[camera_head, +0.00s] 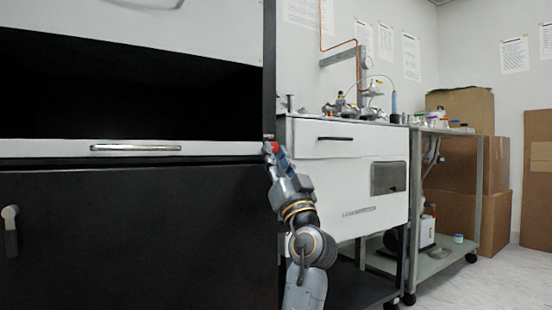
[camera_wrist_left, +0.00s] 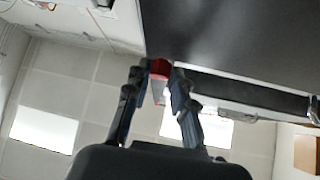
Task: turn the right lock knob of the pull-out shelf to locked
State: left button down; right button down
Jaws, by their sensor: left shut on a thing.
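The pull-out shelf (camera_head: 220,149) is a white strip with a metal handle (camera_head: 135,148) on the front of the dark cabinet, below a dark opening. The red right lock knob (camera_head: 270,147) sits at the shelf's right end. My left gripper (camera_head: 273,152) reaches up to it from below right and is shut on it. In the left wrist view the red knob (camera_wrist_left: 159,67) sits between the two fingertips of the left gripper (camera_wrist_left: 157,76). The fingers partly hide the knob, and I cannot read its turn angle. My right gripper is not in view.
A white drawer bench (camera_head: 330,150) stands right of my left arm, with lab glassware on top. A grey wheeled cart (camera_head: 440,265) and cardboard boxes (camera_head: 490,200) stand farther right. A grey lever handle (camera_head: 10,230) is on the lower cabinet door at left. Floor shows at lower right.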

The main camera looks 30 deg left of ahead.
pick_arm(q)
jog(key=c, duration=1.4)
grip_release()
jog(key=v, duration=1.2)
jog(key=shift+f, duration=0.1)
